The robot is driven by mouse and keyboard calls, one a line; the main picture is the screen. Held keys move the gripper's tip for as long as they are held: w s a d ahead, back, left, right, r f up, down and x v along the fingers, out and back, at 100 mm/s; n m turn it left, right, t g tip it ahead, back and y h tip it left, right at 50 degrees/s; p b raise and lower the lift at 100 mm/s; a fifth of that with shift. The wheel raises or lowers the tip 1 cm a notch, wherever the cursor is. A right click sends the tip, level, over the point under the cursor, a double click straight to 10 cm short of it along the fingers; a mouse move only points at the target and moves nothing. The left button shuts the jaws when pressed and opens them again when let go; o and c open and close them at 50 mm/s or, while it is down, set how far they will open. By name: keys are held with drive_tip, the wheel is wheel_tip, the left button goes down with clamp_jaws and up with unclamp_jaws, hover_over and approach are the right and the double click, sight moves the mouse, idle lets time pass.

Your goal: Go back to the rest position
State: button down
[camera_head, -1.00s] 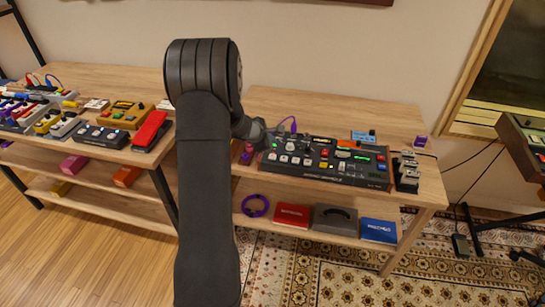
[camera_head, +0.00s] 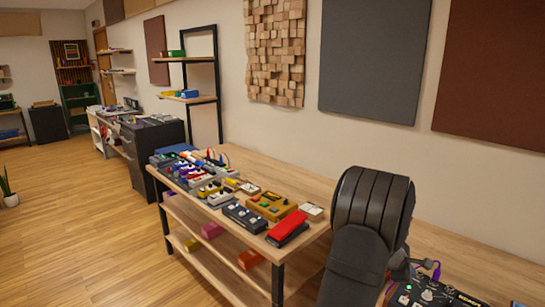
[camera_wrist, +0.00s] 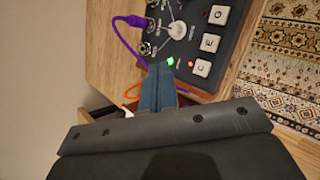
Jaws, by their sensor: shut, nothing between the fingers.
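My gripper (camera_wrist: 158,88) shows in the wrist view as a short dark blue-grey shape. Its fingers are together with nothing held. It is beside the edge of a black pedal unit (camera_wrist: 205,35) with white buttons, a silver knob and lit red and green lights. I cannot tell whether they touch. In the head view my arm stands at the lower right and mostly hides the gripper. The black unit also shows at the bottom right (camera_head: 425,293), cut off by the frame.
A purple cable (camera_wrist: 128,32) runs into the unit. A wooden table (camera_head: 268,172) carries several pedals, including a red one (camera_head: 288,226). Shelves (camera_head: 188,99) stand at the back wall.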

hover_over(401, 301)
drive_tip(key=shift+f, duration=2.75)
wheel_tip(401, 301, up, 6)
drive_tip(key=s+d+m+g+y, duration=0.1)
drive_tip(key=s+d+m+y, duration=0.1)
drive_tip(key=s+d+m, duration=0.5)
drive_tip(key=s+d+m+g+y, duration=0.1)
drive_tip(key=s+d+m+y, duration=0.25)
drive_tip(key=d+m, duration=0.55)
drive_tip(key=s+d+r+m+t+y, duration=0.2)
drive_tip(key=s+d+r+m+t, duration=0.25)
drive_tip(key=d+r, duration=0.4)
drive_tip(key=w+a+f+m, duration=0.1)
drive_tip(key=w+a+f, duration=0.1)
drive_tip(key=a, duration=0.3)
drive_tip(key=w+a+f+m+t, duration=0.1)
drive_tip(key=w+a+f, duration=0.1)
drive_tip(key=a+f, duration=0.3)
drive_tip(key=shift+a, duration=0.8)
